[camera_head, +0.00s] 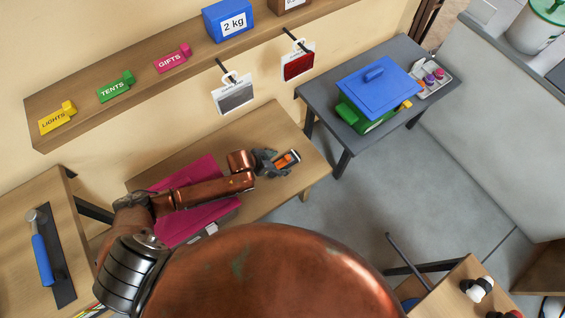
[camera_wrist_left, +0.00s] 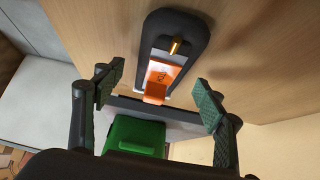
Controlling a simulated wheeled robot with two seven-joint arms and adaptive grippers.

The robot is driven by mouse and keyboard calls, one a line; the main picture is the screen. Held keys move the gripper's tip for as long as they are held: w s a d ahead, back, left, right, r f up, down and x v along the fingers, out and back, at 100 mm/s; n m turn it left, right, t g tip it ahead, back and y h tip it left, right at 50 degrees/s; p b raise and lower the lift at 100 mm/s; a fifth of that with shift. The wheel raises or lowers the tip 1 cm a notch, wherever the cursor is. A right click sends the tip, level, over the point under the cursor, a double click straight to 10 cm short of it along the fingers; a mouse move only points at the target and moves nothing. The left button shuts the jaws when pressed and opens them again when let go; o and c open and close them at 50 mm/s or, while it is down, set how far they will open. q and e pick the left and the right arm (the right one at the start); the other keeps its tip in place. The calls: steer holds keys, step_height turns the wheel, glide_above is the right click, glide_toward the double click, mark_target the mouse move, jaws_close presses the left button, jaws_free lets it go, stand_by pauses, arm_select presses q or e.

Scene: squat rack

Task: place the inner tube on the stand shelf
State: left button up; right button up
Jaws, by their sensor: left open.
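The inner tube (camera_head: 294,156) is a dark folded loop with an orange band, lying on a wooden table (camera_head: 268,128) near its right end. In the left wrist view the inner tube (camera_wrist_left: 190,28) shows a brass valve and the orange band. My left gripper (camera_head: 274,162) is open beside the tube. In the left wrist view its two fingers (camera_wrist_left: 158,82) stand apart on either side of the tube's orange end, holding nothing. I cannot tell which surface is the stand shelf. My right gripper is out of view.
A wooden wall shelf (camera_head: 140,65) holds coloured tags and a blue 2 kg box (camera_head: 227,20). Two hooks with packs hang below it. A dark grey table (camera_head: 318,92) bears a blue lid over a green box. A magenta mat (camera_head: 205,222) lies under my left arm.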

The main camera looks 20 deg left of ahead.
arm_select(q)
steer(key=shift+w+d+f, duration=0.2)
steer(key=shift+w+f, duration=0.1)
steer(key=shift+f, duration=0.25)
steer(key=shift+r, duration=0.1)
steer(key=shift+c, duration=0.3)
steer(key=c, duration=1.5)
steer(key=shift+o, duration=0.2)
steer(key=shift+r, duration=0.1)
